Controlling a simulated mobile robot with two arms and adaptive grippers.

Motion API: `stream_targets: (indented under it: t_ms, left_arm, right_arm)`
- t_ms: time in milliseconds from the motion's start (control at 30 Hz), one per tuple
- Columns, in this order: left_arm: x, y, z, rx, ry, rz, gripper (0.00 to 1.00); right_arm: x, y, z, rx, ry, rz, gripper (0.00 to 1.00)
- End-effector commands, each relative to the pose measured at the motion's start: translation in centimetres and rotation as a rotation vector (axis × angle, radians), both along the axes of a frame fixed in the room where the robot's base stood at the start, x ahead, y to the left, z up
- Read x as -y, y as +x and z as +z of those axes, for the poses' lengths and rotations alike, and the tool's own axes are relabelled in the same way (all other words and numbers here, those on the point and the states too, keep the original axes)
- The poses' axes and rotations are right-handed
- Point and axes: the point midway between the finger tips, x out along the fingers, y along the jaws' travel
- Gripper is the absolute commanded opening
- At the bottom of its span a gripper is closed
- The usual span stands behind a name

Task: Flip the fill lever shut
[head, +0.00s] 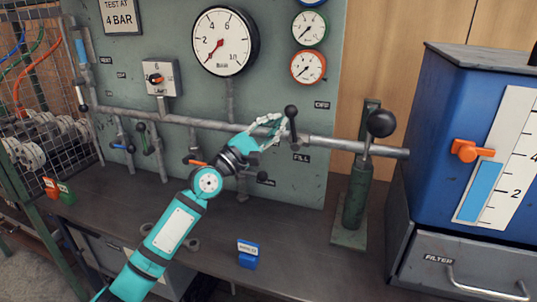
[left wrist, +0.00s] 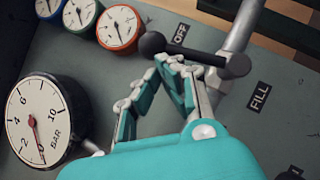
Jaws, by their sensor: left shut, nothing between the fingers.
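The fill lever (head: 292,124) is a black lever with a ball knob on the pipe, above the FILL label (head: 301,158). In the head view it stands about upright, knob up. In the left wrist view the lever (left wrist: 195,53) crosses the top, between the OFF label (left wrist: 180,33) and the FILL label (left wrist: 259,96). My left gripper (head: 279,121) is shut and empty, with its fingertips just left of the lever. In the left wrist view the fingertips (left wrist: 172,63) lie right by the lever's shaft; I cannot tell whether they touch. My right gripper is not in view.
A hand pump with a black ball handle (head: 381,123) stands right of the lever. A blue tank (head: 425,110) is farther right. The large gauge (head: 225,42) reads near zero. Other valve levers, such as the orange one (head: 196,161), hang along the pipe left of my arm.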

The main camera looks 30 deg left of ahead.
Motion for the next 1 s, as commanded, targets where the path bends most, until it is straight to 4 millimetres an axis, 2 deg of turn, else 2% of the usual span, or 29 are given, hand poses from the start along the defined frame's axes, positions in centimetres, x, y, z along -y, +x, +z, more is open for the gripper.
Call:
stream_targets:
  t_ms: [33, 300, 533, 1000]
  left_arm:
    - [0.2, 0.0, 0.6, -0.005, 0.029, -0.001, 0.00]
    - [0.8, 0.2, 0.8, -0.028, 0.122, 0.000, 0.00]
    - [1.0, 0.2, 0.7, -0.035, 0.147, -0.001, 0.00]
    - [1.0, 0.3, 0.6, -0.035, 0.147, -0.001, 0.00]
  right_arm:
    - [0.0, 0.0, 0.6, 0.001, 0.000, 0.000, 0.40]
    - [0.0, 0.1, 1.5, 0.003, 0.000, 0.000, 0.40]
    - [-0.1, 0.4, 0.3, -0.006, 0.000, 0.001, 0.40]
    - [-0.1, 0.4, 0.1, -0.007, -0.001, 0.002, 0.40]
